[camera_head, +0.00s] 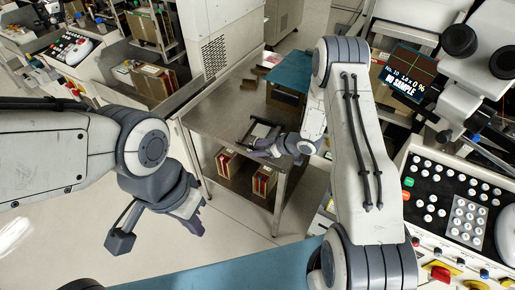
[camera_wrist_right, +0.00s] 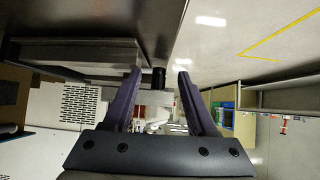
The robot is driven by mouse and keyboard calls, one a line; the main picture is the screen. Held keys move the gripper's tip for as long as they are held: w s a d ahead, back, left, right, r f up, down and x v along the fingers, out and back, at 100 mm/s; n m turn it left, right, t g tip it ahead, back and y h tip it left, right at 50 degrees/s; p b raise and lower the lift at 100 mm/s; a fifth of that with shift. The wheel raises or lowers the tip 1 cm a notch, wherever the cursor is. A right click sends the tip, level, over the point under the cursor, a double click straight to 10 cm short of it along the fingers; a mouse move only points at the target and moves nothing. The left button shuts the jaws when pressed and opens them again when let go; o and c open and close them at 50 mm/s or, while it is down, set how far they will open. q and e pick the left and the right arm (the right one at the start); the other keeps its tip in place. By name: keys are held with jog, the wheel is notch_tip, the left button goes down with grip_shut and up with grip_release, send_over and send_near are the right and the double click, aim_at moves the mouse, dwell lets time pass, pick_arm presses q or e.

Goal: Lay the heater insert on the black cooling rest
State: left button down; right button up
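My right gripper (camera_head: 256,150) is at the metal cart, low over its top in the head view. In the right wrist view its two purple fingers (camera_wrist_right: 159,73) stand apart. A short black cylinder (camera_wrist_right: 159,78) shows between the fingertips with gaps on both sides; it joins a grey block behind. I cannot tell whether this is the heater insert. A dark, flat frame-like thing (camera_head: 264,131) lies on the cart beside the right gripper and may be the cooling rest; the arm partly hides it. My left gripper (camera_head: 190,226) hangs over the floor, its finger gap unclear.
The metal cart (camera_head: 205,112) carries a blue-topped box (camera_head: 290,72) at its back and small brown blocks (camera_head: 257,77). Its lower shelf holds boxes with red parts (camera_head: 227,160). A control panel (camera_head: 450,200) and microscope stand at right. A blue surface (camera_head: 225,272) lies in front.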

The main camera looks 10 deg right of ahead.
jog(key=v, duration=1)
jog(key=s+a+r+g+h+p, duration=0.15)
jog(key=a+r+h, duration=0.5)
jog(key=r, duration=0.65)
jog(key=s+a+r+g+p, duration=0.1)
jog(key=s+a+r+g, duration=0.2)
jog(key=s, duration=1.1)
jog(key=s+a+r+m+g+p, duration=0.1)
jog(key=s+a+r+g, duration=0.2)
jog(key=s, duration=1.1)
jog(key=a+r, duration=0.3)
jog(key=a, duration=0.1)
jog(key=shift+r+p, duration=0.25)
jog(key=shift+p, duration=0.05)
jog(key=shift+y, duration=0.25)
